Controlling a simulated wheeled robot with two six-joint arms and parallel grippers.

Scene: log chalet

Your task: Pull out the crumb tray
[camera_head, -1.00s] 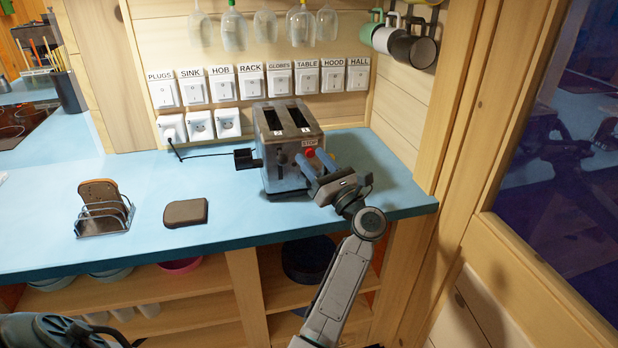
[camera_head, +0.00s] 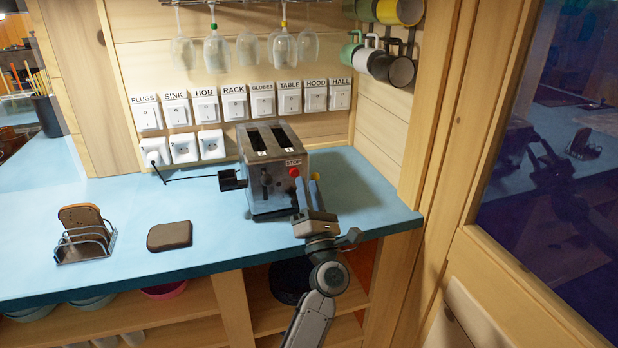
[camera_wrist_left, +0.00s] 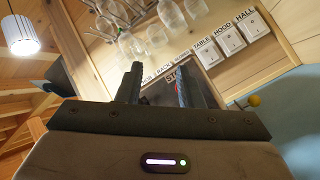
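The grey metal toaster (camera_head: 262,192) stands on the blue counter, with two slots on top, a STOP label and a red button (camera_head: 295,171) on its front. I cannot make out the crumb tray; the lower right of the toaster's front is partly behind my gripper. My left gripper (camera_head: 307,190) is at the toaster's front right corner, fingers apart and pointing at it. In the left wrist view the two fingers (camera_wrist_left: 157,88) stand apart, with part of the toaster (camera_wrist_left: 206,88) seen past them and nothing visibly held. My right gripper is not in view.
A small yellow knob (camera_wrist_left: 254,101) shows right of the fingers in the left wrist view. A brown bread slice (camera_head: 170,236) and a wire rack (camera_head: 85,245) lie left on the counter (camera_head: 215,245). Glasses (camera_head: 216,50) hang above. A wooden wall (camera_head: 385,150) stands right.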

